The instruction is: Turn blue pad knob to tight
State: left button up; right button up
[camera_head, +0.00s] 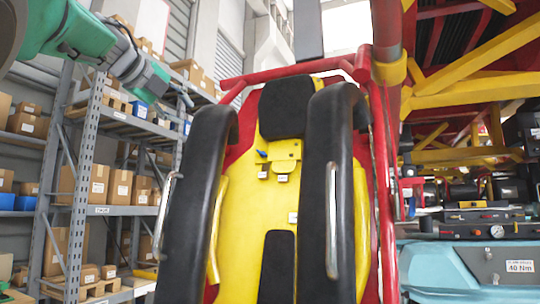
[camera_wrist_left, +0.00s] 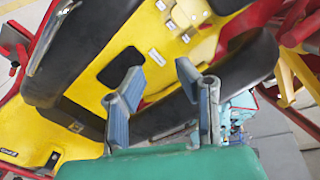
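The small blue knob (camera_head: 262,153) sits on a yellow bracket (camera_head: 281,158) on the yellow seat back (camera_head: 260,205), just below the black head pad (camera_head: 287,106). My left gripper (camera_head: 183,94) is up and left of the seat, apart from the knob. In the left wrist view its two blue-grey fingers (camera_wrist_left: 158,72) are spread with nothing held between them. The bracket shows at the top of that view (camera_wrist_left: 190,12), beyond the fingers; I cannot clearly make out the knob there. My right gripper is not in view.
Two thick black shoulder restraints (camera_head: 203,190) (camera_head: 332,170) with metal handles flank the seat back. Red tube framing (camera_head: 300,69) surrounds it. Shelves with boxes (camera_head: 120,185) stand at left. A teal bench with a gauge (camera_head: 470,262) and a red-yellow structure stand at right.

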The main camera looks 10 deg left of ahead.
aim_at(263, 154)
jog(key=i+l, duration=0.1)
jog(key=i, duration=0.45)
jog(key=i+l, duration=0.1)
jog(key=i, duration=0.5)
